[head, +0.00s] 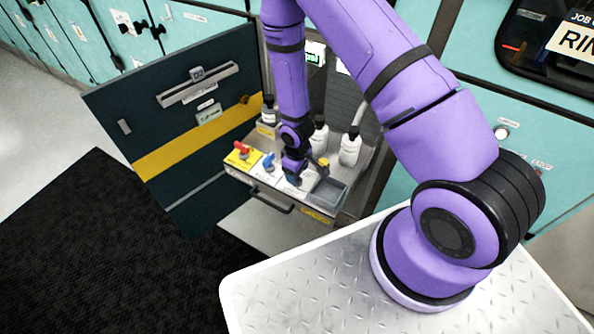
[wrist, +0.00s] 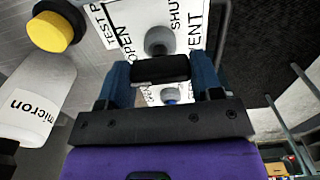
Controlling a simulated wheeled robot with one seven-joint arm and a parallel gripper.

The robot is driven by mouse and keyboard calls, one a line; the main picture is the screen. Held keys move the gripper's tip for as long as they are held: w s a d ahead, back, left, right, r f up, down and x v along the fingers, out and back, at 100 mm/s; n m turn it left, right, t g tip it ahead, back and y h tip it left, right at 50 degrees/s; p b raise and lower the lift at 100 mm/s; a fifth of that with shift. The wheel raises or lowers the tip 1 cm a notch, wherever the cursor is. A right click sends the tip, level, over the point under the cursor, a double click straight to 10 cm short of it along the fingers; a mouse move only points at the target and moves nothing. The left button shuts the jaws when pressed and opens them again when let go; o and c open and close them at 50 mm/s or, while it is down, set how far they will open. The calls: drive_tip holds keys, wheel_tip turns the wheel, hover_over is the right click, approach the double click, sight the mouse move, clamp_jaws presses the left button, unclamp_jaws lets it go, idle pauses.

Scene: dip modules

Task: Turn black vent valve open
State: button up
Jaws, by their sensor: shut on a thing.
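The black vent valve handle (wrist: 160,69) lies between the two blue fingers of my gripper (wrist: 162,82) in the wrist view. My gripper is shut on it. A grey round hub (wrist: 159,41) sits just beyond the handle, on a white label plate (wrist: 180,14) with the words OPEN, SHUT and VENT partly visible. The handle lies crosswise in the wrist view; its exact turn against the marks is hard to tell. In the head view my gripper (head: 294,181) is down on the panel and hides the black valve.
Left of my gripper are a blue valve (head: 268,161) and a red valve (head: 242,149). A yellow knob (head: 323,162) and white bottles (head: 350,149) stand close on the right and behind. A grey bin (head: 329,191) is at front right. An open dark door (head: 185,130) stands left.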

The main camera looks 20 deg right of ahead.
drive_tip(key=o, duration=0.9)
wheel_tip(320, 180, up, 11)
drive_tip(key=shift+f, duration=0.1)
idle(0.7)
drive_tip(key=s+d+r+m+t, duration=0.1)
drive_tip(key=d+r+m, duration=0.1)
drive_tip(key=r, duration=1.1)
drive_tip(key=d+r+m+t, duration=0.2)
drive_tip(key=d+r, duration=0.1)
drive_tip(key=r, duration=1.1)
drive_tip(key=s+r+m, duration=0.1)
drive_tip(key=s+r, duration=0.4)
drive_tip(key=s, duration=0.1)
drive_tip(key=s+d+r+m+t, duration=0.1)
drive_tip(key=s+r, duration=0.5)
drive_tip(key=s, duration=0.1)
drive_tip(key=s+d+r+m+t, duration=0.1)
drive_tip(key=s+r, duration=0.5)
drive_tip(key=s, duration=0.1)
drive_tip(key=shift+r, duration=0.25)
